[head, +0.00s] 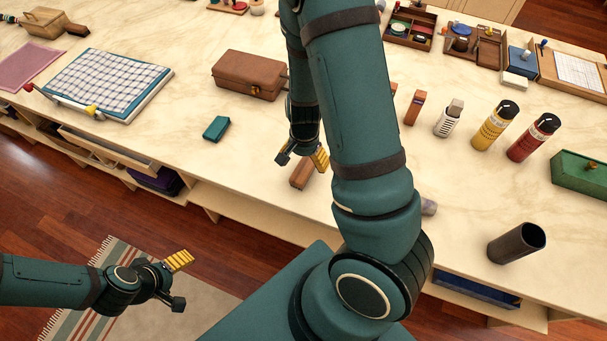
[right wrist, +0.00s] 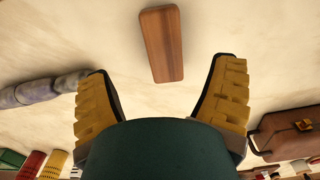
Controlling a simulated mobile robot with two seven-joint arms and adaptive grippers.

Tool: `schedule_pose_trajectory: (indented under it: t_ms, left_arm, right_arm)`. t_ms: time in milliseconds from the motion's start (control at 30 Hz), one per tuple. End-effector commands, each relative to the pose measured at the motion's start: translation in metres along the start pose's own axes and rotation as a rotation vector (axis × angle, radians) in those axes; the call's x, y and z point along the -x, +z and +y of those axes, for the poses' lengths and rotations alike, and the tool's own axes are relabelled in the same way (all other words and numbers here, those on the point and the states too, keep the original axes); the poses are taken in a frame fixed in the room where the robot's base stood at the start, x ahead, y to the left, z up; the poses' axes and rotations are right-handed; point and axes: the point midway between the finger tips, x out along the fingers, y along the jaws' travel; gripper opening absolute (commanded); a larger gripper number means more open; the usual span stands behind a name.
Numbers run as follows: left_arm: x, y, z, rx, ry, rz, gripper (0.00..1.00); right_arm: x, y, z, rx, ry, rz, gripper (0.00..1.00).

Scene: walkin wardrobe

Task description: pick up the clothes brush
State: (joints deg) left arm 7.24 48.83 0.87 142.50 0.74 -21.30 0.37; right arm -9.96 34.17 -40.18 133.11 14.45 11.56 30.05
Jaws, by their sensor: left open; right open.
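A brown wooden block (head: 301,174), which looks like the clothes brush, lies on the pale marble counter near its front edge. Its bristles are not visible. In the right wrist view the brush (right wrist: 162,44) lies lengthwise, ahead of the gap between my fingers. My right gripper (head: 302,159) is open and empty, close to the brush in the head view, with its yellow-padded fingers (right wrist: 160,72) spread apart and not around it. In the head view it partly covers the brush's far end. My left gripper (head: 180,282) is open and empty, over the floor in front of the counter.
A brown leather case (head: 249,75) and a small teal box (head: 216,128) stand left of the brush. A grey rolled item (right wrist: 42,88) lies to one side in the right wrist view. A dark cup (head: 516,243) stands at the right. Bare counter surrounds the brush.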

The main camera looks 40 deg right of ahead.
Motion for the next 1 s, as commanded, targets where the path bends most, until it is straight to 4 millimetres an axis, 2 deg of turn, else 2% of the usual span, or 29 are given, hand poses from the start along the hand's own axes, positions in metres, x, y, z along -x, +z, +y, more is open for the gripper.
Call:
schedule_pose_trajectory:
  t_ms: [233,500,833,867,1000]
  left_arm:
    - [-0.007,0.003,-0.003,-0.002,0.001,-0.005,0.77]
    - [-0.020,0.010,-0.008,-0.006,0.002,-0.019,0.77]
    - [-0.020,0.011,-0.008,-0.006,0.003,-0.022,0.77]
    - [-0.020,0.011,-0.008,-0.006,0.003,-0.021,0.77]
    - [-0.020,0.010,-0.008,-0.006,0.003,-0.021,0.77]
  right_arm:
    - [-0.018,-0.001,-0.001,-0.001,0.000,0.000,0.84]
    - [-0.055,-0.005,-0.004,-0.001,0.001,-0.001,0.84]
    - [-0.061,-0.005,-0.005,0.001,-0.001,0.001,0.84]
    - [-0.061,-0.005,-0.005,0.001,-0.001,0.001,0.80]
    - [-0.061,-0.005,-0.005,0.001,-0.001,0.001,0.31]
